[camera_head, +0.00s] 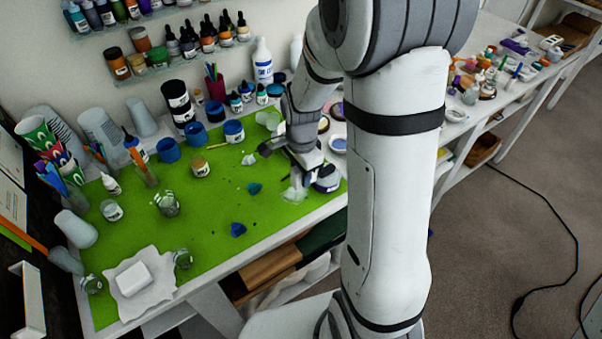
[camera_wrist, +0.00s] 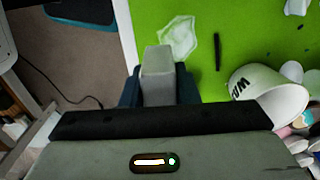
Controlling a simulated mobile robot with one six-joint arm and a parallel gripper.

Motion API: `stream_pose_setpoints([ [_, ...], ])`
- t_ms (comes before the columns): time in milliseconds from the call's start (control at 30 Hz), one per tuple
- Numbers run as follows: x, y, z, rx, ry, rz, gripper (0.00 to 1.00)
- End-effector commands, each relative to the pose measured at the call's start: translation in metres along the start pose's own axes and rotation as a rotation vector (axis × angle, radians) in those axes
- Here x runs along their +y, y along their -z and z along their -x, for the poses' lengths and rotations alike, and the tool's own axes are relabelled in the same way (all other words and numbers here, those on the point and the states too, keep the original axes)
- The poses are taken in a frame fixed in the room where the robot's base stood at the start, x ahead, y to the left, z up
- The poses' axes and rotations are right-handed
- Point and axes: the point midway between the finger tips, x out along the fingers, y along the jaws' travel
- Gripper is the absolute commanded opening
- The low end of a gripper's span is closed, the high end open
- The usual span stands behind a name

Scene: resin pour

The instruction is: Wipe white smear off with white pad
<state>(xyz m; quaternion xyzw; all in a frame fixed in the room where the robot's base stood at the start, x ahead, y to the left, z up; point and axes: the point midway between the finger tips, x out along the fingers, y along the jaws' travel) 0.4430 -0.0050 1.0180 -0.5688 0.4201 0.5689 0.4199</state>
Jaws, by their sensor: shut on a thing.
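My gripper (camera_wrist: 158,85) is shut on a pale block, which looks like the white pad (camera_wrist: 157,62), held between its two dark fingers in the wrist view. The white smear (camera_wrist: 178,38) is a translucent whitish patch on the green mat, just beyond the pad's tip. I cannot tell whether the pad touches the mat. In the head view my gripper (camera_head: 300,172) is over the mat's right part, close to the smear (camera_head: 293,194); the pad is hard to make out there. Another white block (camera_head: 133,279) lies on a white sheet at the lower left.
The green mat (camera_head: 200,262) covers the table. A black stick (camera_wrist: 217,52) lies near the smear. Cups and bottles crowd the back.

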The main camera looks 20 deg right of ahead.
Motion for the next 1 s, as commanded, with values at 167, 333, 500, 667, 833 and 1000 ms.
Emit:
stream_pose_setpoints([
  [167,0.0,0.0,0.0,0.0,0.0,0.0,0.0],
  [333,0.0,-0.001,-0.006,-0.001,0.0,0.001,0.0],
  [500,0.0,-0.002,-0.022,-0.006,-0.001,0.001,0.0],
  [667,0.0,-0.004,-0.034,-0.01,0.0,0.002,0.0],
  [833,0.0,-0.004,-0.034,-0.011,0.0,0.002,0.0],
  [1000,0.0,-0.004,-0.034,-0.011,0.0,0.002,0.0],
])
